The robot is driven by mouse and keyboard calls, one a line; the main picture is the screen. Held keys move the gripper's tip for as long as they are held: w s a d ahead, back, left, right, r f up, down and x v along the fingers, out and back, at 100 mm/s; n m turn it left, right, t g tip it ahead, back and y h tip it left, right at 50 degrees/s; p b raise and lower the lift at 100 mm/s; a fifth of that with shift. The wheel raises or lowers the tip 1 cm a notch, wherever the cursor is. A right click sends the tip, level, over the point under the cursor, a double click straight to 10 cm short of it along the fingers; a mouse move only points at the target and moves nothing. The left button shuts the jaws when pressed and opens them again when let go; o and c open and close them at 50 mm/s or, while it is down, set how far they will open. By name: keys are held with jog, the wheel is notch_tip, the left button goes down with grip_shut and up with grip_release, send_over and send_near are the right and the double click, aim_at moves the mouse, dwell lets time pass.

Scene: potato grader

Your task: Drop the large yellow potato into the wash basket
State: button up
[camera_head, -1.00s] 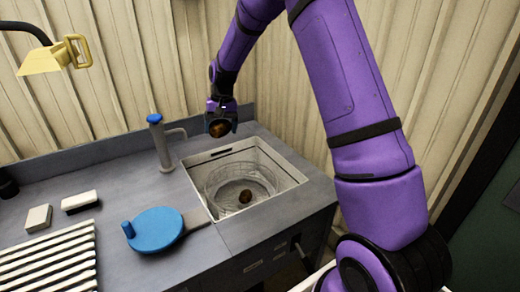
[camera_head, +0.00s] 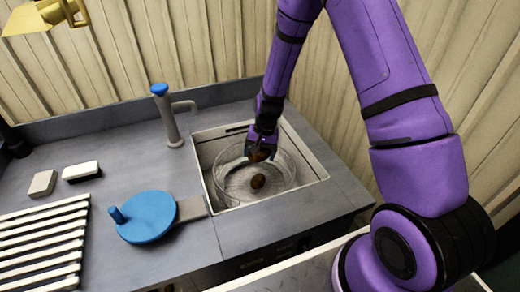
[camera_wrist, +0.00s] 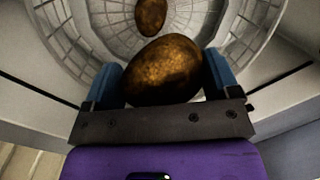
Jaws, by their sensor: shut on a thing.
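My gripper (camera_head: 259,150) is shut on a large brownish-yellow potato, which shows between the blue fingers in the wrist view (camera_wrist: 165,70). In the head view the held potato (camera_head: 260,156) is partly hidden by the gripper. The gripper and potato are over the round wire wash basket (camera_head: 220,182), which sits in the square sink. A second brown potato (camera_head: 258,182) lies on the basket floor; it also shows in the wrist view (camera_wrist: 151,16). The held potato seems above the basket floor; its exact height is hard to tell.
The pale sink rim (camera_head: 309,174) surrounds the basket. A grey tap with a blue top (camera_head: 168,115) stands behind left. A blue round disc with a knob (camera_head: 148,215), a slatted rack (camera_head: 42,245) and two small blocks lie left on the grey counter.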

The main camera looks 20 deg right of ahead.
jog(key=shift+f, duration=2.5)
jog(key=o, duration=0.9)
jog(key=shift+c, duration=0.2)
jog(key=shift+w+d+r, duration=0.1)
jog(key=shift+d+r, duration=0.2)
jog(key=shift+r, duration=1.45)
jog(key=shift+d+r, duration=0.25)
jog(key=shift+r, duration=1.55)
jog(key=shift+w+d+r, duration=0.1)
jog(key=shift+d+r, duration=0.2)
jog(key=shift+r, duration=1.45)
